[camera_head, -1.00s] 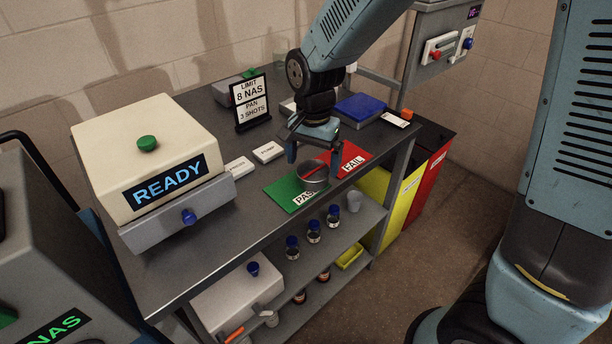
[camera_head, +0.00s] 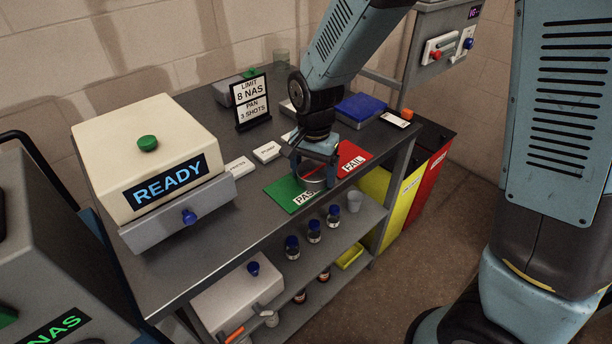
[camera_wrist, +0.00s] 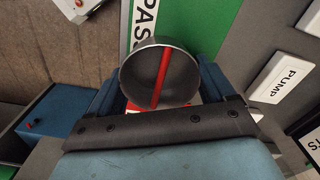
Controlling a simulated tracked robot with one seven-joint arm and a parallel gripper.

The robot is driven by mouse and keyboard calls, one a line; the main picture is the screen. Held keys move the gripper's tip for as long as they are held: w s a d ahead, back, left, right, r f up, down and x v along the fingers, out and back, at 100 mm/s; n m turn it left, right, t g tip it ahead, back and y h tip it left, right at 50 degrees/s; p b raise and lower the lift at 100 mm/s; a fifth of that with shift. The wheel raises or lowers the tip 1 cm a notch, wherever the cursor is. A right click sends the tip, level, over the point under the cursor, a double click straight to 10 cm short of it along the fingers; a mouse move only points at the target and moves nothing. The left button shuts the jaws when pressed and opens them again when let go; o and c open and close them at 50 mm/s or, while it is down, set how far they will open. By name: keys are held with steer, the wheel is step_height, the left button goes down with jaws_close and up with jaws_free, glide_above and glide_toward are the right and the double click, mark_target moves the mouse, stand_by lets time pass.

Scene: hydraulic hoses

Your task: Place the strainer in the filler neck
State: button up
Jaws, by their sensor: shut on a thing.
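The strainer (camera_head: 312,184) looks like a round grey metal cup with a red bar across its mouth. It stands at the inner ends of the green PASS mat (camera_head: 283,190) and the red FAIL mat (camera_head: 350,157), near the bench's front edge. My gripper (camera_head: 317,172) is down over it, shut on its sides. In the wrist view the strainer (camera_wrist: 184,88) is between the two blue fingers, its open mouth and red bar facing the camera. I cannot make out a filler neck in either view.
A cream machine reading READY (camera_head: 150,155) stands at the bench's left. White label cards (camera_head: 267,152), a limit sign (camera_head: 251,103) and a blue-topped box (camera_head: 361,107) are behind my gripper. Capped bottles (camera_head: 314,231) are on the shelf below. Yellow and red bins stand at the right.

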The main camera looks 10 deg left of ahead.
steer(key=shift+c, duration=1.1)
